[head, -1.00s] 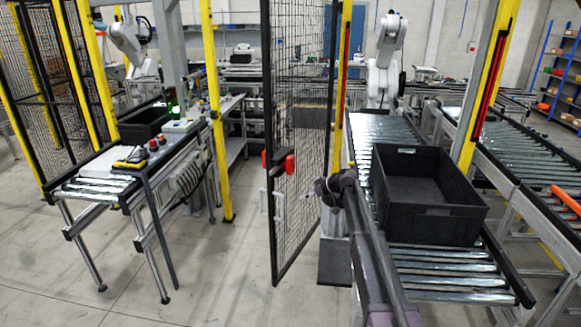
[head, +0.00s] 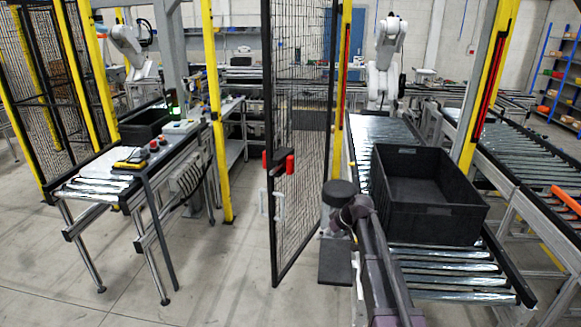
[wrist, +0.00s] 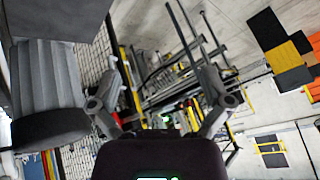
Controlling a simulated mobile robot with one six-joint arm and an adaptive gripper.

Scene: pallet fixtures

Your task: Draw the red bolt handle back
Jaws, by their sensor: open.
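The red bolt handle (head: 290,165) is on the edge of the black mesh gate (head: 300,95), in the middle of the head view. A second red piece (head: 265,161) sits just left of it on the latch. Pale handles hang on the gate below the latch. My gripper (wrist: 160,85) shows in the wrist view with its two grey fingers wide apart and nothing between them. In the head view my arm stands right of the gate, and the gripper itself cannot be made out there. I cannot identify the bolt handle for sure in the wrist view.
A black crate (head: 437,224) sits on the roller conveyor (head: 450,273) at the right. A worktable (head: 100,172) with red buttons stands at the left. Yellow posts (head: 214,110) flank the gate. Open floor (head: 215,275) lies left of the gate.

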